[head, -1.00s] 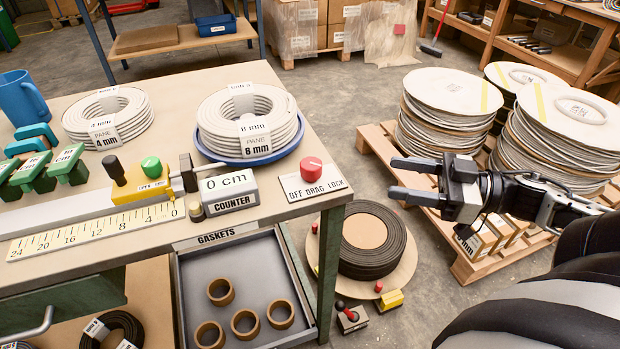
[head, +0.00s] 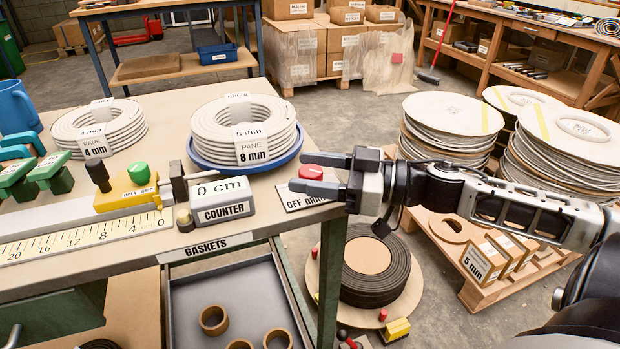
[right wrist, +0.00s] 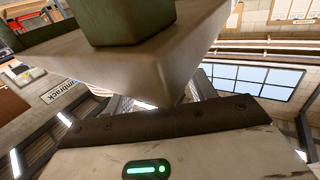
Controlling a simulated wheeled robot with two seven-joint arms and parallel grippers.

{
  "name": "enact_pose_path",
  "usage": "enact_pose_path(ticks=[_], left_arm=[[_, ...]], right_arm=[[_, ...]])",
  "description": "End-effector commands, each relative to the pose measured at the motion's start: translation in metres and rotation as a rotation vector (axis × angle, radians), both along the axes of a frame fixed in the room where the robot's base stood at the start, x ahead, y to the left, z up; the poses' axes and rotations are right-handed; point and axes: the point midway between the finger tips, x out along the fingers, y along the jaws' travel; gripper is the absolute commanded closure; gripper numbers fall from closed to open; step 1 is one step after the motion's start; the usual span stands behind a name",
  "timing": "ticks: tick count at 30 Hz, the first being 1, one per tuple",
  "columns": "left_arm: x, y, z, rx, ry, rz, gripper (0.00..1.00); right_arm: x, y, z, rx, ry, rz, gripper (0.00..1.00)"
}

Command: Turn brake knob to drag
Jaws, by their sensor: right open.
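The red brake knob (head: 311,172) sits on a white plate (head: 292,201) at the right end of the bench. The plate reads OFF and part of DRAG; its right part is hidden behind my gripper. My right gripper (head: 298,171) is open and comes in from the right. In the head view its two fingers lie above and below the knob in the picture. I cannot tell whether they touch it or at what height they are. The right wrist view shows the bench corner (right wrist: 150,75) close to the gripper, but not the knob. My left gripper is out of view.
The counter box (head: 222,203), reading 0 cm, stands left of the plate. A coil of 8 mm pane gasket (head: 215,120) lies on a blue dish behind it. Below the bench edge are an open gasket drawer (head: 240,290) and a black coil (head: 383,285).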

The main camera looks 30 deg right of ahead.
Motion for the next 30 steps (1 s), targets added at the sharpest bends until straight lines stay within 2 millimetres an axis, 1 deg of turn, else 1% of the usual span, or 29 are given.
enact_pose_path(ticks=[4,12,13,14,15,17,18,28,29,30], left_arm=[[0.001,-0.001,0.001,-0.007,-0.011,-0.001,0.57],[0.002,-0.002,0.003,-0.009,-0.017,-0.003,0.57],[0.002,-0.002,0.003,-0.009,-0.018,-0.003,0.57],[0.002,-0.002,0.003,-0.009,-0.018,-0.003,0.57],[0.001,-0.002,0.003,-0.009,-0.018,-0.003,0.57],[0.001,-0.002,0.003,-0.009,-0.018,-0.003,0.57],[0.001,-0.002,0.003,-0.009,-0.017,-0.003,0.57],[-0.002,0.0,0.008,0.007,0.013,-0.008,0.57],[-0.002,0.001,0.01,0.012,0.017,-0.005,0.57],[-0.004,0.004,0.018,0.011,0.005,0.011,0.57]], right_arm=[[0.004,0.004,0.0,-0.001,-0.001,0.0,0.45],[0.004,0.004,0.0,-0.001,0.001,-0.001,0.45],[0.004,0.004,0.0,-0.001,0.001,-0.001,0.47],[0.004,0.004,0.0,-0.001,0.001,0.0,0.56],[0.004,0.004,0.0,-0.001,0.001,0.0,0.67],[0.004,0.004,0.0,-0.001,0.001,0.0,0.83],[0.004,0.004,0.0,-0.001,0.001,0.0,0.89],[0.004,0.005,0.005,0.003,0.001,-0.031,0.89],[0.004,0.005,0.006,0.003,0.001,-0.041,0.89],[0.003,0.005,0.007,0.004,0.003,-0.055,0.89]])
